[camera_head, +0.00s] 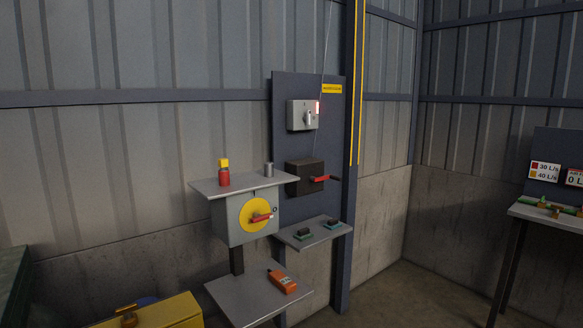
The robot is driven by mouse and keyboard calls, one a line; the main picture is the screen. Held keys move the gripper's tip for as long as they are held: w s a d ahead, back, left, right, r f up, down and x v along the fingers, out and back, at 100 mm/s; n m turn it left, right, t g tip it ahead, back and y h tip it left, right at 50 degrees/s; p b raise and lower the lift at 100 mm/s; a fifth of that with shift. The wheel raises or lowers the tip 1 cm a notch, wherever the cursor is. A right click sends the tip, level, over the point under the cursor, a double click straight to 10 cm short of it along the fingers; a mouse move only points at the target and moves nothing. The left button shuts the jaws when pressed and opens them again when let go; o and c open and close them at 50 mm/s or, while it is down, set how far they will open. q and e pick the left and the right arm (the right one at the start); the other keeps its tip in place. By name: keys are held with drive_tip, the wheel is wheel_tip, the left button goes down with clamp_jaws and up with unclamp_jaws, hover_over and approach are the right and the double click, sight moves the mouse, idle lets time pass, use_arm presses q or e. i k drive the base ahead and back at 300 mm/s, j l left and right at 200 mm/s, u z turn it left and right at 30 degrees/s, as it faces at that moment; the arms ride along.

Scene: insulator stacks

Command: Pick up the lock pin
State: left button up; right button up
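No part is clearly recognisable as the lock pin. A small grey cylinder (269,169) stands upright at the right end of the top shelf (240,185); I cannot tell whether it is the pin. A small red object with a yellow top (224,173) stands near the middle of the same shelf. Neither of my grippers is in view.
A dark panel (285,95) carries a grey box (296,115) and a dark box with a red lever (322,178). A lower shelf (313,238) holds small dark parts. An orange device (282,281) lies on the lowest shelf (245,301). A yellow case (165,315) is at bottom left.

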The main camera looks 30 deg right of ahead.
sight(223, 163)
drive_tip(key=z, duration=0.6)
drive_tip(key=i+j, duration=0.2)
drive_tip(key=i, duration=0.15)
drive_tip(key=i+j+z, duration=0.2)
drive_tip(key=z, duration=0.15)
drive_tip(key=i+j+z, duration=0.5)
drive_tip(key=z, duration=0.6)
